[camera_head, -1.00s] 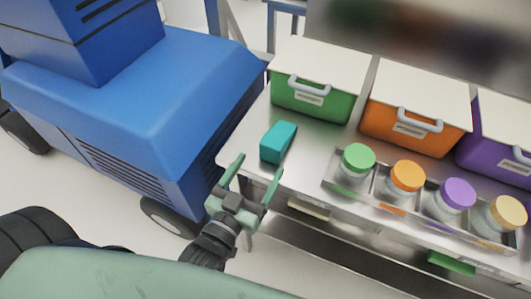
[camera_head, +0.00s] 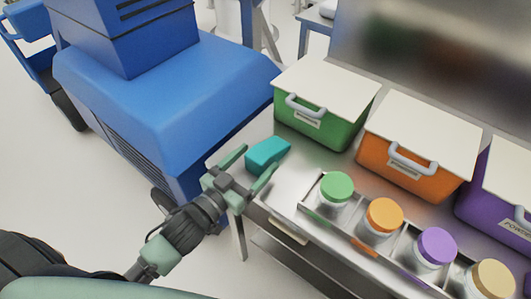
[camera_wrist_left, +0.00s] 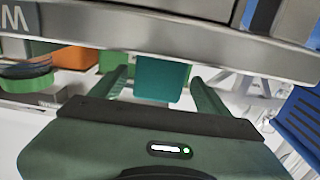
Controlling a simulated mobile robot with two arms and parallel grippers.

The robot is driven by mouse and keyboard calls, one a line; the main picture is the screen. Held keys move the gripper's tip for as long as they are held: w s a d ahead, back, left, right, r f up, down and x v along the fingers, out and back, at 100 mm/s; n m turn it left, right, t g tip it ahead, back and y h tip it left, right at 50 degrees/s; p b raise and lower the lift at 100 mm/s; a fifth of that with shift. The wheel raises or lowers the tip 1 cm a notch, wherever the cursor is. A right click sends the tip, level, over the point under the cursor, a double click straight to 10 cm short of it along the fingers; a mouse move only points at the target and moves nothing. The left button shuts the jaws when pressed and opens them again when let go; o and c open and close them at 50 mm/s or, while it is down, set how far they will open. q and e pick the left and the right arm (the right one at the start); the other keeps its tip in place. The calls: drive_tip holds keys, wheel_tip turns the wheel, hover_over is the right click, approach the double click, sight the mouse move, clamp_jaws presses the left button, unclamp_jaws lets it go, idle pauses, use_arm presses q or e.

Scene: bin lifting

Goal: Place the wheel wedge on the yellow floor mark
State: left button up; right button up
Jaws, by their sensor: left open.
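The teal wheel wedge (camera_head: 267,153) lies on the near left corner of the metal table, beside the blue vehicle. My left gripper (camera_head: 256,163) is open at the table edge, its green fingers reaching to either side of the wedge's near end. In the left wrist view the wedge (camera_wrist_left: 160,80) shows between the two spread fingers, with visible space on both sides. I cannot tell whether a finger touches it. The yellow floor mark and my right gripper are not in view.
A blue vehicle (camera_head: 165,95) stands left of the metal table (camera_head: 285,185). Green (camera_head: 318,120), orange (camera_head: 405,160) and purple (camera_head: 490,195) lidded bins line its back. A tray (camera_head: 350,232) of jars with coloured lids sits in front. Pale floor (camera_head: 60,170) is clear at left.

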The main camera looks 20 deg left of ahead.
sight(269, 147)
use_arm(q)
drive_tip(key=x, duration=0.4)
drive_tip(key=shift+d+r+p, duration=0.1)
drive_tip(key=shift+r+p, duration=0.1)
drive_tip(key=shift+p, duration=0.2)
drive_tip(key=shift+w+d+f, duration=0.1)
drive_tip(key=shift+w, duration=0.15)
clamp_jaws()
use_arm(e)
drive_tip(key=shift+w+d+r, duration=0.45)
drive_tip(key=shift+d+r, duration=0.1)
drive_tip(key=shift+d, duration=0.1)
use_arm(q)
wheel_tip(269, 147, up, 20)
drive_tip(key=p, duration=0.2)
drive_tip(key=s+a+f+n+y, duration=0.2)
drive_tip(key=s+f+y, duration=0.1)
drive_tip(key=s+f, duration=0.3)
drive_tip(key=s+a+f+n+t+y, duration=0.1)
drive_tip(key=s+a+f+n+y, duration=0.1)
drive_tip(key=s+f, duration=0.4)
drive_tip(key=shift+s+f+y, duration=0.15)
drive_tip(key=shift+s+y, duration=0.45)
drive_tip(key=shift+s, duration=0.4)
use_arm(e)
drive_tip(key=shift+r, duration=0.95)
